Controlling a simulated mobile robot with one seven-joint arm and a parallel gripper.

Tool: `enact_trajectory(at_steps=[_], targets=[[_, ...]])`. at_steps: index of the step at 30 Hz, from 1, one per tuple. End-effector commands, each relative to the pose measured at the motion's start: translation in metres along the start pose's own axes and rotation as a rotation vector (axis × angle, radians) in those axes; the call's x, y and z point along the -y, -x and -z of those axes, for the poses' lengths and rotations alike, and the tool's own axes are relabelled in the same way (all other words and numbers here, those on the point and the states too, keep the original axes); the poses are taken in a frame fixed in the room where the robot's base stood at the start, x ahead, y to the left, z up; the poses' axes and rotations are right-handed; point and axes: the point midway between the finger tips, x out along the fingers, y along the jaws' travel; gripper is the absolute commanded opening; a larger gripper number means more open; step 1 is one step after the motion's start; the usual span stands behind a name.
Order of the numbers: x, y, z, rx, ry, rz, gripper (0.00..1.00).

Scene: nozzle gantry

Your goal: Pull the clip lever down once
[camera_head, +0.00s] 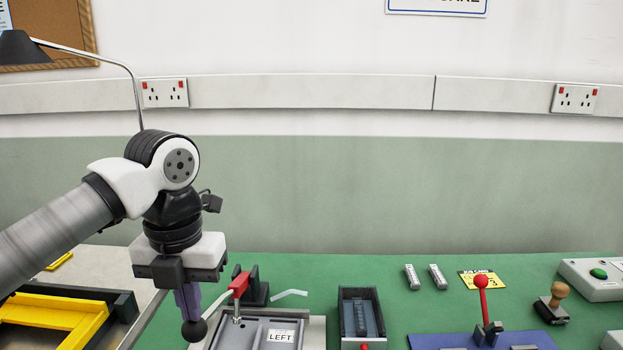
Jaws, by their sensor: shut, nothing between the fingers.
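A pale lever arm (217,302) slopes down to the left from a red clip piece (239,284) and ends in a black ball knob (194,331). It appears to be the clip lever. The red piece sits by a black bracket (256,288), behind a grey fixture (238,333) marked LEFT. My gripper (189,316) points down with its purplish fingers together and empty. The fingertips are right at the top of the black knob in the picture. I cannot tell whether they touch it.
A dark open box (360,304) stands right of the fixture. Farther right are a red-knobbed lever (481,282) on a blue base, a wooden-handled stamp (559,292) and a green-button box (598,273). A yellow-and-black frame (70,314) lies at left. Green mat behind is mostly clear.

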Motion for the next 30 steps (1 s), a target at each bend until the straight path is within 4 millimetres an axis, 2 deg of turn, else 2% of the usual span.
enact_trajectory(at_steps=[3,17,30], targets=[[0.000,-0.006,0.000,0.001,0.000,0.000,0.00],[0.000,-0.008,0.000,0.001,0.000,0.000,0.00],[0.000,-0.026,0.003,0.001,0.000,0.000,0.00]])
